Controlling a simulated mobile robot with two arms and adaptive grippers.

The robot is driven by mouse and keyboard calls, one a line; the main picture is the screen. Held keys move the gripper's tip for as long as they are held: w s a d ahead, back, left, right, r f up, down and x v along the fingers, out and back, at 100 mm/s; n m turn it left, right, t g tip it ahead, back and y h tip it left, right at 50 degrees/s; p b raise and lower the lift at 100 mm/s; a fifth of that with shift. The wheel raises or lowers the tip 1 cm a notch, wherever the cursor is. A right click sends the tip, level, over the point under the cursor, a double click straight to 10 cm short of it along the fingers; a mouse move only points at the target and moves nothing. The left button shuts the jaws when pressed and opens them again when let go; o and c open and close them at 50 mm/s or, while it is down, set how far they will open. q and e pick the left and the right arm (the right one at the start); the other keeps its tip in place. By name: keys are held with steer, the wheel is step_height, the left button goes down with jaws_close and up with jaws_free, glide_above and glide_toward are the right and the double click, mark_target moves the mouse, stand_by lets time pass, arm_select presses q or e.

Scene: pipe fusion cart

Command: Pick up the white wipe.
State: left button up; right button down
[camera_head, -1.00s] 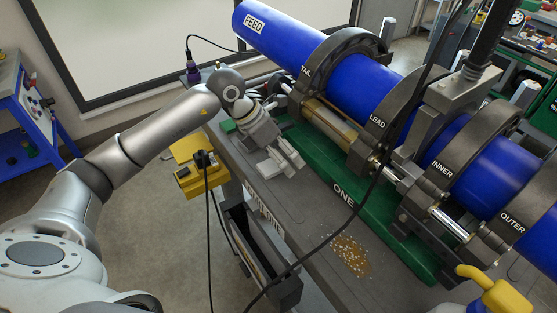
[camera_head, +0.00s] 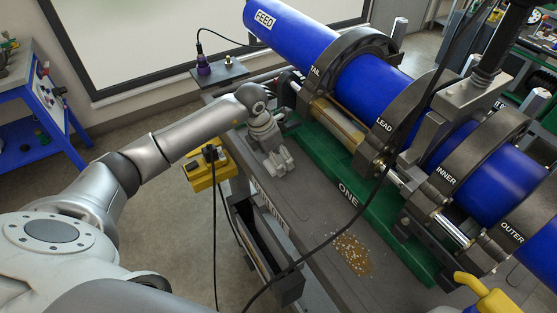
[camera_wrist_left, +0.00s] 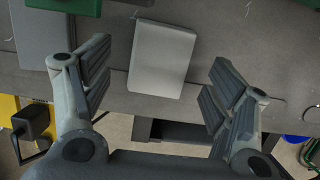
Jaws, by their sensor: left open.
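The white wipe (camera_wrist_left: 163,60) is a pale folded rectangle lying flat on the grey cart top. In the left wrist view it lies between and slightly beyond the open fingers, with its far edge nearest the top of the picture. My left gripper (camera_wrist_left: 158,85) has its fingers spread wide, one on each side of the wipe, with nothing held. In the head view my left gripper (camera_head: 278,160) points down over the near left part of the cart, and it hides most or all of the wipe there. My right gripper is not in view.
A green strip marked ONE (camera_head: 345,180) runs beside the gripper, below the clamps holding the blue pipe (camera_head: 362,85). A yellow box (camera_head: 206,168) hangs at the cart's near edge. Black cables cross the front. Debris (camera_head: 352,255) lies on the cart top further right.

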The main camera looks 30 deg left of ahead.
arm_select(q)
steer(key=shift+x, duration=0.9)
steer(key=c, duration=0.8)
steer(key=shift+c, duration=0.2)
steer(key=shift+r, duration=0.1)
steer(key=shift+r, duration=0.4)
step_height(320, 180, up, 2)
steer(key=shift+r+b, duration=0.15)
steer(key=shift+b, duration=0.15)
steer(key=s+d+r+b, duration=0.3)
steer(key=s+r, duration=0.6)
steer(key=s, duration=0.4)
steer(key=shift+s+d+r+b, duration=0.25)
steer(key=shift+d+r+b, duration=0.1)
steer(key=shift+r, duration=0.05)
